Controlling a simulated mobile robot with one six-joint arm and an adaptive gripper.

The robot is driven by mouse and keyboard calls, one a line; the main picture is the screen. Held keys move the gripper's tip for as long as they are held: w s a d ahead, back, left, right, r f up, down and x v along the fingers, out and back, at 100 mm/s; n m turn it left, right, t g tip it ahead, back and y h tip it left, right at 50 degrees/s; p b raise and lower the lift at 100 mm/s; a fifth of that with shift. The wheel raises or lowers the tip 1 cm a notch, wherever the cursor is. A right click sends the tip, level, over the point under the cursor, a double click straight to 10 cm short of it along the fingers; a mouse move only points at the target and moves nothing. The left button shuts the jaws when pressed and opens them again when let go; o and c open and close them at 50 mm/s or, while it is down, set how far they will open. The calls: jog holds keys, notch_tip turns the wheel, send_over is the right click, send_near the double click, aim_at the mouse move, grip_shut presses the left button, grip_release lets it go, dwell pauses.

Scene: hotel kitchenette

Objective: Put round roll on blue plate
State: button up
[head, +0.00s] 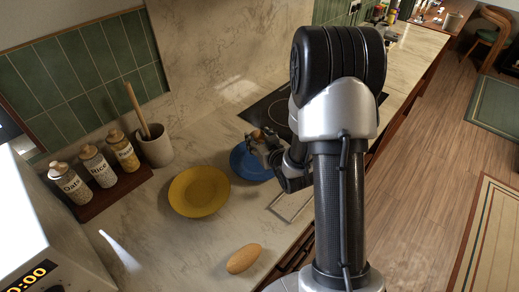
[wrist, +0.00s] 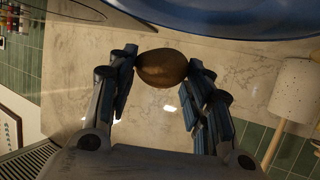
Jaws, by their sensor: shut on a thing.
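The round roll (wrist: 162,68) is brown and sits between the two fingertips of my gripper (wrist: 163,75) in the wrist view. My gripper is shut on it, with a finger touching each side. In the head view my gripper (head: 264,142) is over the right part of the blue plate (head: 243,163), partly covering it. The roll is hard to make out there. The blue plate also shows along the top of the wrist view (wrist: 225,20), close to the roll. I cannot tell the height of the roll above the plate.
A yellow plate (head: 200,192) lies left of the blue plate. A long roll (head: 244,258) lies on the counter in front. A utensil pot (head: 155,147) and several jars (head: 98,166) stand by the wall. A dark cooktop (head: 268,112) lies behind.

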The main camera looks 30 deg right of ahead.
jog(key=shift+f+b, duration=0.5)
jog(key=shift+f, duration=1.45)
jog(key=shift+f+b, duration=0.3)
jog(key=shift+b, duration=0.1)
jog(key=o, duration=1.1)
